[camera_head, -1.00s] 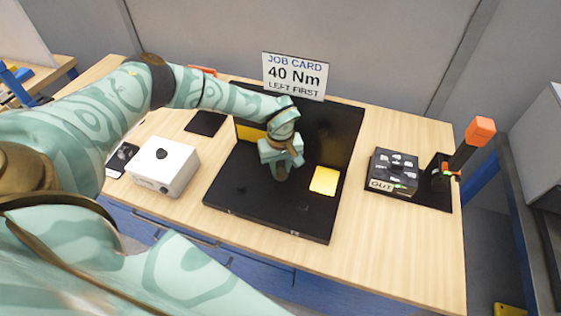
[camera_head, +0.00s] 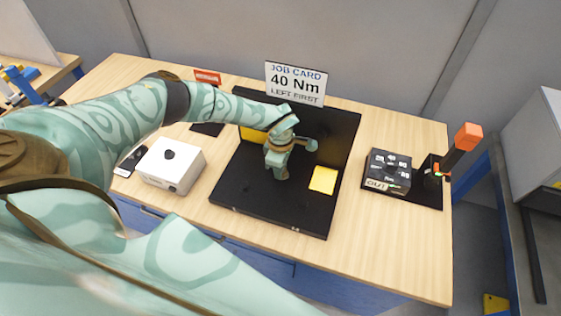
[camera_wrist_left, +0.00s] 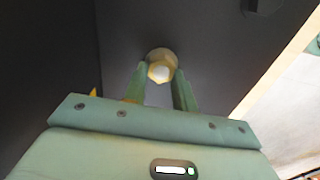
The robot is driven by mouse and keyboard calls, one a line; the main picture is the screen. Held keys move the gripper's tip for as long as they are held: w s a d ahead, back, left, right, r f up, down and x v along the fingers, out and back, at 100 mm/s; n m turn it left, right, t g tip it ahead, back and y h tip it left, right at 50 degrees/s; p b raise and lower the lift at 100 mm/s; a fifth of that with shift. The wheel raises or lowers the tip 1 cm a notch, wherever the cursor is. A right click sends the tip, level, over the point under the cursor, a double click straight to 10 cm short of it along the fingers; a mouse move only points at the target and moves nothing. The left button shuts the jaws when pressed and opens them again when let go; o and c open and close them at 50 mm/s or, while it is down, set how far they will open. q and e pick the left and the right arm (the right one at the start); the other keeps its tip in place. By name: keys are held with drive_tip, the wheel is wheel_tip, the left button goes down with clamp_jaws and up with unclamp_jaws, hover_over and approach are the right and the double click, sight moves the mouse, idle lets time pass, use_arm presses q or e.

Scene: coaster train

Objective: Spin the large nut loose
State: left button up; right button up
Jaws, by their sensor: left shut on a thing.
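The large nut (camera_wrist_left: 162,60) is brass-coloured with a pale round end in its middle, seen in the left wrist view. My left gripper (camera_wrist_left: 160,80) has one finger on each side of it and is shut on it. In the head view my left gripper (camera_head: 280,172) points down over the black fixture (camera_head: 245,195), and the nut cannot be made out clearly beneath it. My right gripper is not in view.
A yellow pad (camera_head: 323,180) lies right of the gripper. A job card (camera_head: 296,83) reading 40 Nm, left first, stands behind. A white box (camera_head: 172,165) is left; a black tray marked OUT (camera_head: 387,172) and an orange-ended tool (camera_head: 466,137) are right. The front right tabletop is clear.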

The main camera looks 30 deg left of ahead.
use_arm(q)
drive_tip(key=n+p, duration=0.1)
drive_tip(key=n, duration=0.3)
drive_tip(key=shift+s+p, duration=0.15)
drive_tip(key=shift+p, duration=0.25)
drive_tip(key=shift+s+n+p, duration=0.1)
drive_tip(key=shift+n+p, duration=0.25)
drive_tip(key=shift+n, duration=0.55)
drive_tip(key=shift+f, duration=0.1)
drive_tip(key=o, duration=1)
wheel_tip(320, 180, up, 16)
drive_tip(key=p, duration=0.2)
